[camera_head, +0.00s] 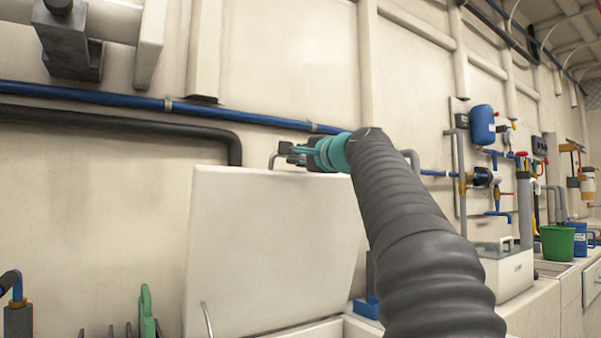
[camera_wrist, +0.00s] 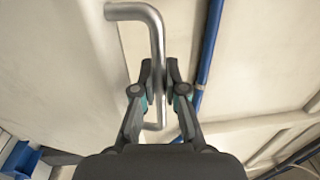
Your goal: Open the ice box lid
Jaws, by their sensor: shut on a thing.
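The ice box lid (camera_head: 265,250) is a cream panel standing raised and nearly upright, seen in the head view. A grey metal bar handle (camera_wrist: 156,40) runs along its top edge in the wrist view. My gripper (camera_head: 290,154) is at that top edge, and my arm crosses in front of the lid's right side. In the wrist view, my gripper (camera_wrist: 165,88) has its two fingers closed around the handle's straight part. The pale box rim (camera_head: 325,329) shows below the lid; the inside of the box is mostly hidden.
A blue pipe (camera_head: 110,95) and a black hose (camera_head: 110,120) run along the wall just behind the lid. A green item (camera_head: 147,312) stands at lower left. A white case (camera_head: 507,268) and a green bucket (camera_head: 557,243) stand on the counter to the right.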

